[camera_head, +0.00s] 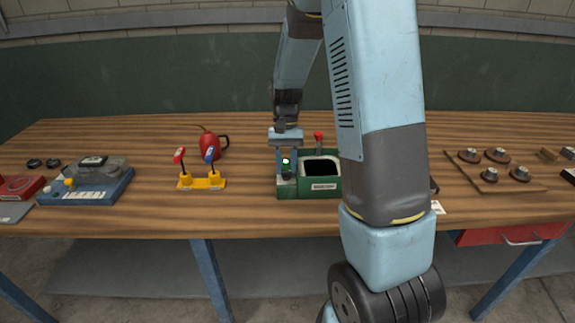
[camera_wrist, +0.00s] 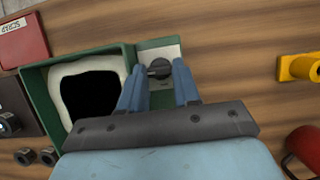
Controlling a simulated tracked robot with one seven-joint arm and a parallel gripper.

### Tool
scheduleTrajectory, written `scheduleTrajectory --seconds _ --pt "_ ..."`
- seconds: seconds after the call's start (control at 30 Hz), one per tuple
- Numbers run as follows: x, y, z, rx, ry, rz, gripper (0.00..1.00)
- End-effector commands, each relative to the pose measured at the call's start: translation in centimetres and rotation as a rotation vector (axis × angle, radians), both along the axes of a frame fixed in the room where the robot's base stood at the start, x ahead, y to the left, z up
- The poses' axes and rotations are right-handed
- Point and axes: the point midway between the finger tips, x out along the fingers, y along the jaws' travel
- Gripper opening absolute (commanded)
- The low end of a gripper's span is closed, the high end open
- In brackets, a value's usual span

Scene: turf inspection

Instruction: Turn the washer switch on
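The green washer (camera_head: 312,195) stands on the wooden bench near the middle, with a dark-mouthed basin; its green rim (camera_wrist: 100,55) also shows in the wrist view. Beside the basin is a pale plate with a dark round switch knob (camera_wrist: 159,68). My gripper (camera_head: 286,165) is over this switch side, pointing down. In the wrist view my gripper (camera_wrist: 160,72) has its two blue fingers apart, one on each side of the knob, with visible gaps. A small green light (camera_head: 286,161) glows between the fingers in the head view.
A red-knobbed lever (camera_head: 318,137) stands behind the basin. To the left are a yellow base (camera_head: 202,183) with two levers, a red oil can (camera_head: 213,144) and a blue device (camera_head: 86,186). A red scrap box (camera_wrist: 18,42) and dark fittings lie beyond the basin.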

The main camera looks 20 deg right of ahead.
Motion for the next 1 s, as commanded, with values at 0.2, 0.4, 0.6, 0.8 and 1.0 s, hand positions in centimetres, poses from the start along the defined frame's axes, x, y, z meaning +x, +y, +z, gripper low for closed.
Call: scheduleTrajectory --seconds 0.2,0.4,0.6,0.8,1.0 --pt "0.1 0.0 0.1 0.0 -0.002 0.001 0.52" --pt "0.0 -0.1 0.0 -0.001 0.0 0.0 0.57" --pt "-0.1 -0.1 0.0 -0.001 0.003 0.0 0.57" --pt "0.2 -0.3 1.3 -0.002 0.001 0.0 0.57" --pt "0.7 -0.6 4.0 -0.002 -0.004 0.0 0.57"
